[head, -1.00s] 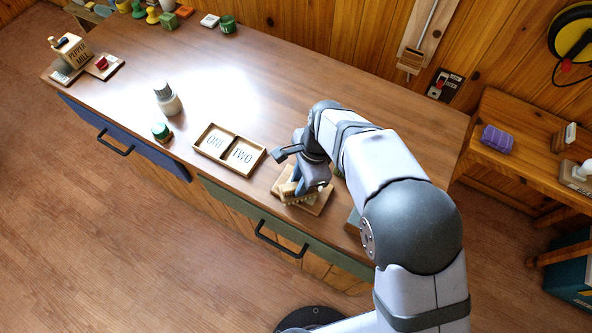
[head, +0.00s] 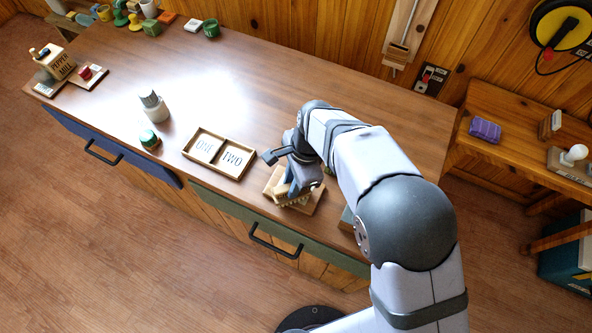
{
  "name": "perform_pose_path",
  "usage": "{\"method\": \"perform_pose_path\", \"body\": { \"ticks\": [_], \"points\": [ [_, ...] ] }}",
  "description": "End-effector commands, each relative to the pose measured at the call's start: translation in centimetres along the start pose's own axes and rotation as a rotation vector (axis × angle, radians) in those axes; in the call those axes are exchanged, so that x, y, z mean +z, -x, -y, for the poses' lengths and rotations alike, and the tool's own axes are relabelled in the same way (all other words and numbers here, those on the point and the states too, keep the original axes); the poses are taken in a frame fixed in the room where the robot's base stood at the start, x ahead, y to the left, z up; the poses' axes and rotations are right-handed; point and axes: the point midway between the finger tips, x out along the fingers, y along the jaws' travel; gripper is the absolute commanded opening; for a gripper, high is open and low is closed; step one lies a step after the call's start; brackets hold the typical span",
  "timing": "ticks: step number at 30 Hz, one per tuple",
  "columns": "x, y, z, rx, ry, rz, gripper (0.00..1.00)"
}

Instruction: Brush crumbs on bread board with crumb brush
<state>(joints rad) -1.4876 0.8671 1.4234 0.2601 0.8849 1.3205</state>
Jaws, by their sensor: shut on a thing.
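The bread board (head: 312,203) is a small wooden board near the counter's front edge, right of the two-part tray. My gripper (head: 296,186) is over the board, pointing down and shut on the crumb brush (head: 287,202). The brush has pale bristles, low at the board; I cannot tell whether they touch it. My gripper and arm hide much of the brush and part of the board. Crumbs are too small to make out.
A wooden tray (head: 236,175) marked ONE and TWO sits just left of the board. A grey-white bottle (head: 155,107) and a green-topped jar (head: 149,140) stand farther left. The counter's back middle is clear.

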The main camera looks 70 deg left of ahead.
Motion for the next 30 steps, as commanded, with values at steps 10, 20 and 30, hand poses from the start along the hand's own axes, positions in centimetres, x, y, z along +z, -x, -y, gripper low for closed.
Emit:
{"method": "perform_pose_path", "body": {
  "ticks": [10, 20, 30],
  "points": [
    [1.8, -0.1, -1.9, 0.002, -0.001, 0.000, 0.00],
    [-0.5, 0.0, 0.5, -0.001, -0.001, 0.000, 0.00],
    [-2.6, 0.4, 2.6, -0.001, -0.001, 0.000, 0.00]
  ]
}}
